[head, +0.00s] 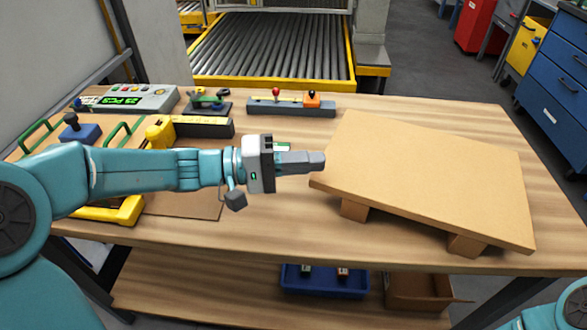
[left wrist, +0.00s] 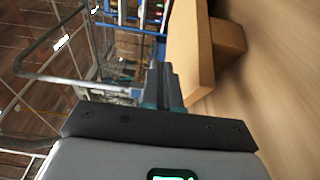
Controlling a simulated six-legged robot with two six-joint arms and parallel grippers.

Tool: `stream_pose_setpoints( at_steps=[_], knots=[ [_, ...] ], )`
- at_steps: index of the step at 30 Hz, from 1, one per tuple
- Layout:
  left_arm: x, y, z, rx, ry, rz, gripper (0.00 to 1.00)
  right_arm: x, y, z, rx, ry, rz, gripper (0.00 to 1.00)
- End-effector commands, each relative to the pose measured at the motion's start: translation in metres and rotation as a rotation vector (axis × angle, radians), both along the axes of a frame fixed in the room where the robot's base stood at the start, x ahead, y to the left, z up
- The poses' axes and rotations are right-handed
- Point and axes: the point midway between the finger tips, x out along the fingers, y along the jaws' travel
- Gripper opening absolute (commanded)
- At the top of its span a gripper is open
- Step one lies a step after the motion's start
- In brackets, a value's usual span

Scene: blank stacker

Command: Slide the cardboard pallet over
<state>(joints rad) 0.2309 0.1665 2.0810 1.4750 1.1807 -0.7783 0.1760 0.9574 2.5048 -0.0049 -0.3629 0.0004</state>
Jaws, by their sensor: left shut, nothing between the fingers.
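The cardboard pallet (head: 430,175) is a flat tan board on block feet. It lies on the right half of the wooden table, turned at an angle. My left gripper (head: 322,161) is shut and empty, with its fingertips at the pallet's left edge. I cannot tell for sure whether they touch it. In the left wrist view, the shut fingers (left wrist: 165,80) are beside the pallet's edge (left wrist: 190,55), and one foot shows behind it. My right gripper is not in view; only a bit of my right arm shows at the lower right corner.
The wooden table (head: 280,225) has a counter box (head: 135,98), a grey bar with a red knob (head: 290,108) and yellow tools on its left and back. A roller conveyor (head: 270,50) stands behind. Bare tabletop lies in front of and right of the pallet. A blue bin (head: 325,283) sits below.

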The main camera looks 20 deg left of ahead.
Motion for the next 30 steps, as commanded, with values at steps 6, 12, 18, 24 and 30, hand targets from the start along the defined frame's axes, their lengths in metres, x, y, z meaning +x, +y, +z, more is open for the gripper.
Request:
stream_pose_setpoints(
  at_steps=[6, 12, 18, 24, 30],
  knots=[
    [0.016, 0.043, -0.005, 0.0, 0.003, 0.002, 0.0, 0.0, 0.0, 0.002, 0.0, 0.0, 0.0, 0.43],
    [0.015, 0.04, -0.043, -0.002, 0.004, 0.0, 0.0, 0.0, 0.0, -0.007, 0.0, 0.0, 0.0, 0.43],
    [0.012, 0.032, -0.051, 0.0, 0.0, -0.001, 0.0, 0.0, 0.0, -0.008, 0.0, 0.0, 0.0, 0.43],
    [0.012, 0.029, -0.05, 0.0, 0.0, 0.001, 0.0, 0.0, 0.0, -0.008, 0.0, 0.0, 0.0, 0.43],
    [0.011, 0.028, -0.051, 0.0, -0.001, 0.0, 0.0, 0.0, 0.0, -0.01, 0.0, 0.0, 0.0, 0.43]
  ],
)
